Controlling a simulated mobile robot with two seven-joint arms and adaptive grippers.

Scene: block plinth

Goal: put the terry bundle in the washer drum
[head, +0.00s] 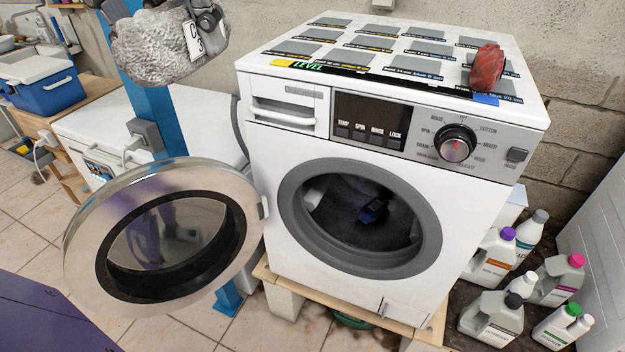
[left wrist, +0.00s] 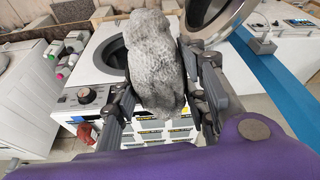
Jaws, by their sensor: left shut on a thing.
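The terry bundle (head: 165,48) is a lumpy grey roll with a white tag, at the top left of the head view. My left gripper (head: 203,18) is shut on it and holds it in the air, above and left of the washer (head: 290,185). In the left wrist view the bundle (left wrist: 154,62) sits between both fingers. The washer's round door (head: 85,245) is swung wide open to the left. The drum (head: 335,205) is open at the front, with a small dark blue item (head: 373,210) inside. My right gripper is in neither view.
A red bundle (head: 487,67) lies on the washer top, which has grey marked squares. Several detergent bottles (head: 490,318) stand on the floor at right. A blue post (head: 165,110) rises behind the door. A blue cooler (head: 45,88) sits on a bench at far left.

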